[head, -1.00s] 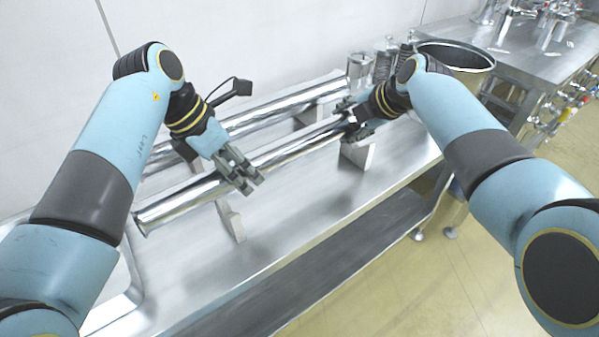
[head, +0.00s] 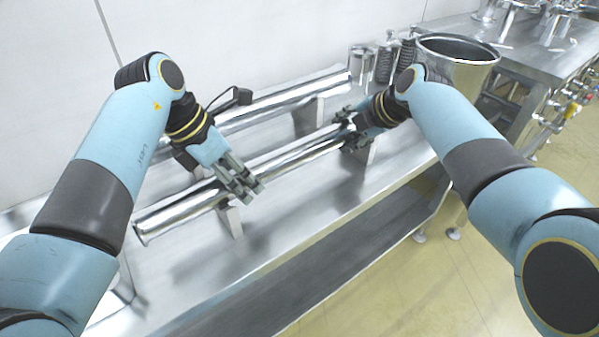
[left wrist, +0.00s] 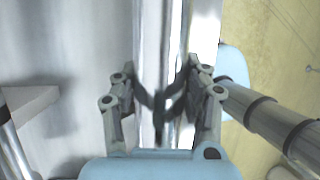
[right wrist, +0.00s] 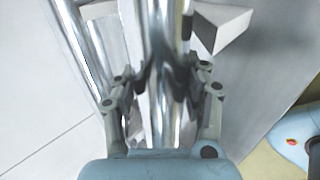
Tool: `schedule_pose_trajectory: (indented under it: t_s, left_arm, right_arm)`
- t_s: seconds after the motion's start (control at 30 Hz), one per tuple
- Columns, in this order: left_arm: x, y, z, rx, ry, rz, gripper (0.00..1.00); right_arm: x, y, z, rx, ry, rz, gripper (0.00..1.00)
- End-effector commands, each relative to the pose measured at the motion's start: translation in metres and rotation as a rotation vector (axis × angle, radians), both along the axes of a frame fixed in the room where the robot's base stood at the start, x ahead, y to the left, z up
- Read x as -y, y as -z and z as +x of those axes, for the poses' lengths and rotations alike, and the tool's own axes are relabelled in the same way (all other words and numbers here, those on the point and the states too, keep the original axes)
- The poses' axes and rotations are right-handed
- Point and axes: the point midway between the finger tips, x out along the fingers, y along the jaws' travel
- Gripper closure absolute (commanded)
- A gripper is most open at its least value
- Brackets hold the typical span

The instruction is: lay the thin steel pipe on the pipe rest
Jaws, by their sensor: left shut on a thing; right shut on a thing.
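A shiny steel pipe (head: 185,212) runs across the bench front, gripped by both my grippers. It also shows in the left wrist view (left wrist: 152,40) and the right wrist view (right wrist: 158,40). My left gripper (head: 245,190) is shut around it left of its middle. My right gripper (head: 350,135) is shut around it near its right end. The pipe is over the front blocks of the pipe rest (head: 231,220); the right block is partly hidden by my right gripper. I cannot tell whether the pipe touches the blocks.
Another steel pipe (head: 290,100) lies on blocks behind, along the wall. Metal canisters (head: 362,63) and a steel pail (head: 465,75) stand at the back right. The steel bench (head: 290,210) is clear in front of the held pipe.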

Motion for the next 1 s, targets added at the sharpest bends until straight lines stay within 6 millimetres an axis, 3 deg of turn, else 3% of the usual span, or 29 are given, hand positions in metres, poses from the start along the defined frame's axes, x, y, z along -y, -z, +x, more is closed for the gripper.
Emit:
schedule_pose_trajectory:
  t_s: [0.17, 0.2, 0.37, 0.73, 1.0]
  left_arm:
    - [-0.001, 0.015, 0.0, -0.002, -0.003, 0.002, 1.0]
    - [-0.001, 0.015, -0.001, -0.004, -0.003, 0.003, 0.52]
    - [-0.001, 0.013, -0.001, -0.003, -0.001, 0.002, 0.31]
    - [-0.004, 0.006, -0.001, -0.002, -0.001, 0.001, 0.31]
    - [-0.026, -0.045, -0.006, 0.002, -0.001, 0.003, 0.31]
  right_arm:
    - [0.001, 0.014, 0.001, 0.002, 0.001, -0.001, 1.0]
    - [0.001, 0.016, -0.001, -0.004, 0.001, -0.002, 0.52]
    - [0.001, 0.013, -0.001, -0.003, 0.001, -0.001, 0.31]
    - [0.0, 0.013, -0.001, -0.003, 0.0, -0.001, 0.31]
    - [0.0, 0.013, -0.001, -0.003, 0.0, -0.001, 0.31]
